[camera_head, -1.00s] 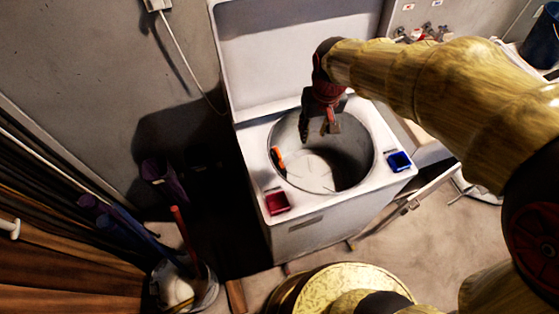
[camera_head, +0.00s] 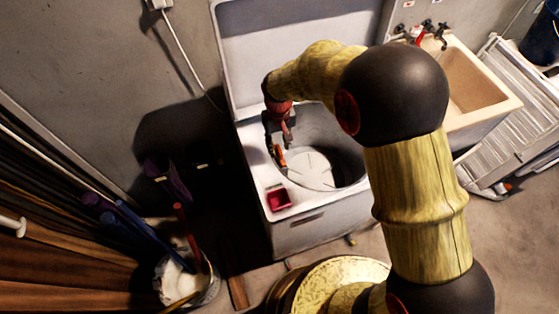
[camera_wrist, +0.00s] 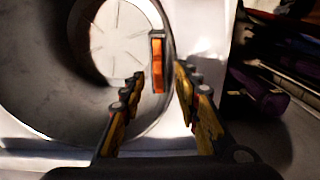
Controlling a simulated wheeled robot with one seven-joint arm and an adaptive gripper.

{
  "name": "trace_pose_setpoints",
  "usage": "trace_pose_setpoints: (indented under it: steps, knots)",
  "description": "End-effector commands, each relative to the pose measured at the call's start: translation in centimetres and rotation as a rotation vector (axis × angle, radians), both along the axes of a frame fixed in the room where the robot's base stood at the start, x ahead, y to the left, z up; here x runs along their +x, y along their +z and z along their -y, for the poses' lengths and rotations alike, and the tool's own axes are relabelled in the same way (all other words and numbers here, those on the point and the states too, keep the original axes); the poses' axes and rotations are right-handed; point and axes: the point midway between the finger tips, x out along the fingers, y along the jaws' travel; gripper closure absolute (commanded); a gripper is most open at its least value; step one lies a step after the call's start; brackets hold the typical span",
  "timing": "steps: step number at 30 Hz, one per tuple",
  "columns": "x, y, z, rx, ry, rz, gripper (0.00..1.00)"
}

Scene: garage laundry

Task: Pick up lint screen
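The lint screen appears to be the small orange piece with a dark frame (camera_head: 280,157) at the left inner rim of the open washer tub. It also shows upright in the wrist view (camera_wrist: 158,64), near the tub wall. My gripper (camera_head: 286,143) is over the left side of the tub, close to the orange piece. In the wrist view my gripper (camera_wrist: 158,74) is open, with one finger on each side of the piece's line and a gap on both sides. I cannot tell how far the fingertips are from it in depth.
The white washer (camera_head: 310,236) has its lid raised behind the tub. A red tray (camera_head: 278,199) sits on its front left corner. A sink (camera_head: 478,90) stands at the right. A bucket (camera_head: 186,282) and purple and blue items stand at the left.

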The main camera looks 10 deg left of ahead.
Motion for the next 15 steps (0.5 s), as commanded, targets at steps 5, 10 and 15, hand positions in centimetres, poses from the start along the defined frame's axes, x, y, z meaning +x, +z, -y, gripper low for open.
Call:
trace_pose_setpoints:
  steps: [5, 10, 15]
  knots:
    - [0.3, -2.9, 0.2, -0.001, 0.000, -0.003, 0.68]
    - [0.4, -3.8, 0.1, 0.000, 0.000, -0.001, 0.68]
    - [0.4, -3.7, 0.1, 0.000, 0.000, -0.001, 0.69]
